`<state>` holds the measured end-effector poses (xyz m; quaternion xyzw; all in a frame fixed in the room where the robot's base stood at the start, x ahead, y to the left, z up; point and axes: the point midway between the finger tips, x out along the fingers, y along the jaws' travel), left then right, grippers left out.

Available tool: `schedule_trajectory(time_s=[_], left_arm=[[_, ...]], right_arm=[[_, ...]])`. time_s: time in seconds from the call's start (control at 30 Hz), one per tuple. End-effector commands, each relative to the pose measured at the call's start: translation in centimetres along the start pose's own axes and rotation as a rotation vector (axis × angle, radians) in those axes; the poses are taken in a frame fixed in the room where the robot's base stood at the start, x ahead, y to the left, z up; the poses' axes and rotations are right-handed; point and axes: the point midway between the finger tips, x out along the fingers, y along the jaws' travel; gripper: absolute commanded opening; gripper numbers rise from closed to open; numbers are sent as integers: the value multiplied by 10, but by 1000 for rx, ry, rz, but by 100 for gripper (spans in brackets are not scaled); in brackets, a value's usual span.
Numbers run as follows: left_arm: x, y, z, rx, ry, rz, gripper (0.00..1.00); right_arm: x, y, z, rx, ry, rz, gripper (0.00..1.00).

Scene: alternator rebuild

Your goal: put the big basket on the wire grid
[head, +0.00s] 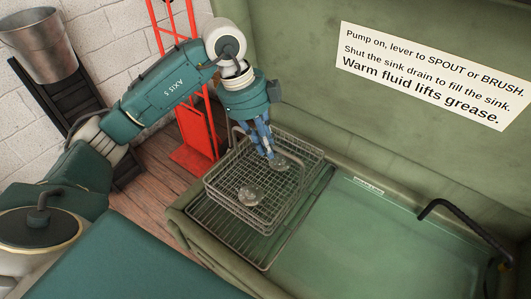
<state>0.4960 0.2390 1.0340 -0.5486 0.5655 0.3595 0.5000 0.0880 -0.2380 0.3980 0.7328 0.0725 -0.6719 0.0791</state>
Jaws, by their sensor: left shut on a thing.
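The big basket (232,207) is a rectangular wire-mesh basket with an arched wire handle. It is over the wire grid (252,250), which lies at the left end of the sink; I cannot tell whether it touches the grid or hangs slightly above it. My left gripper (271,153), with blue fingers, reaches down over the basket and is shut on its handle, though the fingers hide the exact grip. Metal parts lie in the basket, one near the middle (250,196) and one close below my fingertips (280,162). My right gripper is out of view.
The green sink basin (370,240) is to the right, with a dark bent spout (455,207) at its far right. A sign (430,75) is on the back panel. A red hand truck (193,150) and a metal bucket (38,45) stand by the wall at left.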

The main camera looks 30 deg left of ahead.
Motion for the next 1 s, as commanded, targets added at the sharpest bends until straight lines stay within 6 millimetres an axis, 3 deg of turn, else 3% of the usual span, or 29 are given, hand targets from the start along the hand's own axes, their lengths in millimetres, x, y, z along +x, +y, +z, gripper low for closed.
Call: schedule_trajectory(time_s=[0.27, 0.67, 0.7, 0.77, 1.0], left_arm=[[31, 5, 8, -1, 0, 0, 0], [36, 5, 9, 0, 0, -3, 0], [37, 6, 10, -1, -1, 1, 17], [37, 6, 10, -1, -1, 1, 29], [37, 6, 10, -1, -1, 1, 32]], right_arm=[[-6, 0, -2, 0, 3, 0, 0], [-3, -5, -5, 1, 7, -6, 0], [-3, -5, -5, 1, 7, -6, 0], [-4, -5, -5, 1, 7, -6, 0], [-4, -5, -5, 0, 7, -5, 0]])
